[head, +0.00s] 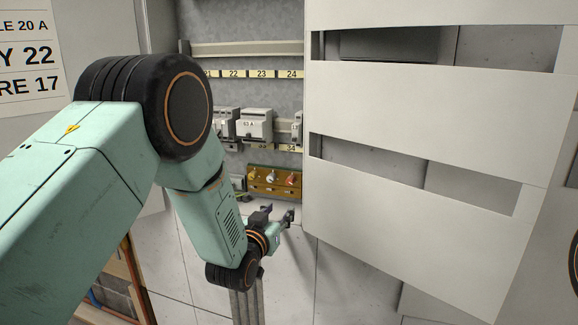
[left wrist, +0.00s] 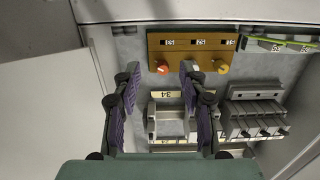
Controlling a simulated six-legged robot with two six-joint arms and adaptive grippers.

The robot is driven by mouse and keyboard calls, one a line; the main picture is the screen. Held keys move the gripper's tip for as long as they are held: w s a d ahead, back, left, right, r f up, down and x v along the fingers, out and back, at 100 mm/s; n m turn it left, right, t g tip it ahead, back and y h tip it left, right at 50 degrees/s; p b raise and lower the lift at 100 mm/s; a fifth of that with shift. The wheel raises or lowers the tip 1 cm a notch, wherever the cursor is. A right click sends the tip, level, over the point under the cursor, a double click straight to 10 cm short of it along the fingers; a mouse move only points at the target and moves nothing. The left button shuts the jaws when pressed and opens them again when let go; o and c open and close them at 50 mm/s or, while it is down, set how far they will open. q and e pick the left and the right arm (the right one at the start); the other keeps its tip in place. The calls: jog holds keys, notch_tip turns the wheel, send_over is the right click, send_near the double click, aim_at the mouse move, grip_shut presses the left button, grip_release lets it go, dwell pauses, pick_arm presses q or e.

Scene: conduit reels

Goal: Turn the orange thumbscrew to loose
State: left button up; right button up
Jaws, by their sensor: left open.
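A brass-brown plate (head: 262,191) in the open cabinet bears a row of three small knobs. It also shows upside down in the left wrist view (left wrist: 208,44), with labels 53, 52 and 51. There an orange knob (left wrist: 221,66) sits under 51 and a red-orange knob (left wrist: 162,67) under 53. A pale middle knob is partly hidden by a finger. My left gripper (head: 278,214) is open and empty, just below the plate in the head view. In the wrist view, its fingertips (left wrist: 159,72) lie either side of the red-orange knob; contact is not visible. My right gripper is out of view.
A large pale slotted panel (head: 430,100) stands right of the opening. Grey breakers (head: 254,124) sit on a rail above the plate; they also show in the wrist view (left wrist: 252,112). Green-yellow wires (left wrist: 285,45) lie beside the plate. A sign (head: 28,55) hangs at upper left.

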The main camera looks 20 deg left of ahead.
aim_at(289, 183)
pick_arm(q)
jog(key=shift+t, duration=0.4)
jog(key=w+r, duration=0.1)
jog(key=w, duration=0.1)
jog(key=w+r, duration=0.1)
jog(key=w, duration=0.1)
jog(key=w+r, duration=0.1)
jog(key=w, duration=0.2)
jog(key=shift+r, duration=0.2)
jog(key=shift+w+a, duration=0.2)
jog(key=shift+w, duration=0.35)
jog(key=shift+w+d, duration=0.2)
jog(key=shift+w, duration=0.1)
jog(key=shift+c, duration=0.3)
jog(key=shift+a, duration=0.15)
jog(key=shift+c, duration=1.4)
grip_shut()
